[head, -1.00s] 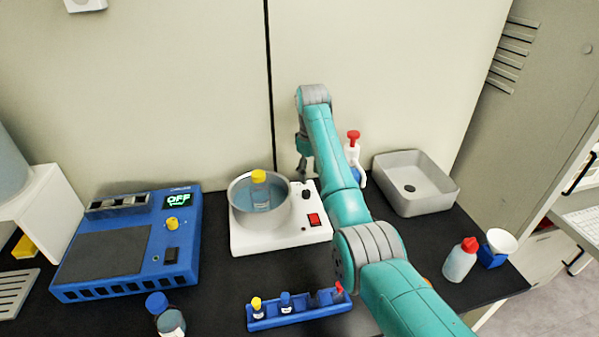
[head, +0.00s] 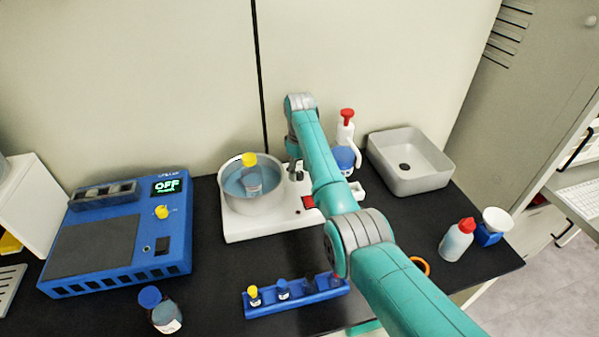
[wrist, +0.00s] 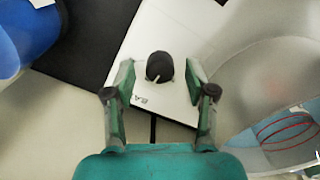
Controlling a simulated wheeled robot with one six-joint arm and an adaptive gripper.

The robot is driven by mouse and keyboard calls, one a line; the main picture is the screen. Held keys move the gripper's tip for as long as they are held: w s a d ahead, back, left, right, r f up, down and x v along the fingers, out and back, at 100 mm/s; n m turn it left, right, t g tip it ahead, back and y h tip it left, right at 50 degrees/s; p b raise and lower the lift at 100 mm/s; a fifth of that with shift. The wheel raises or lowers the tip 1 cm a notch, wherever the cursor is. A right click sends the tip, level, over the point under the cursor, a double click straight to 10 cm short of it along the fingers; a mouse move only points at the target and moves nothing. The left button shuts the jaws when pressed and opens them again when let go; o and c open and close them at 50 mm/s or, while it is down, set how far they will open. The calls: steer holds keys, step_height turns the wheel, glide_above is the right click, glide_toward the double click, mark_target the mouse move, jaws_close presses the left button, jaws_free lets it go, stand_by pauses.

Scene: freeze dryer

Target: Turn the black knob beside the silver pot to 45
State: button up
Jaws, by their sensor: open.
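The black knob (wrist: 159,67) sits on the white base (wrist: 150,38), with a pale pointer mark on it, in the wrist view. My gripper (wrist: 160,80) is open, with one finger on each side of the knob and a gap on both sides. The silver pot (wrist: 245,85) is to the right of the gripper there. In the head view the silver pot (head: 233,202) stands on the white base (head: 262,228) and holds a yellow-capped bottle (head: 251,172) in liquid. My gripper (head: 296,172) is over the base's back right part, mostly hidden by my arm.
A blue device with an OFF display (head: 166,186) stands at left. A blue vial rack (head: 296,298) lies in front.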

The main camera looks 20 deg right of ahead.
steer(key=shift+f, duration=0.45)
jaws_close()
steer(key=shift+m, duration=0.4)
steer(key=m, duration=0.5)
steer(key=shift+m, duration=0.3)
steer(key=m, duration=0.5)
steer(key=shift+m, duration=0.4)
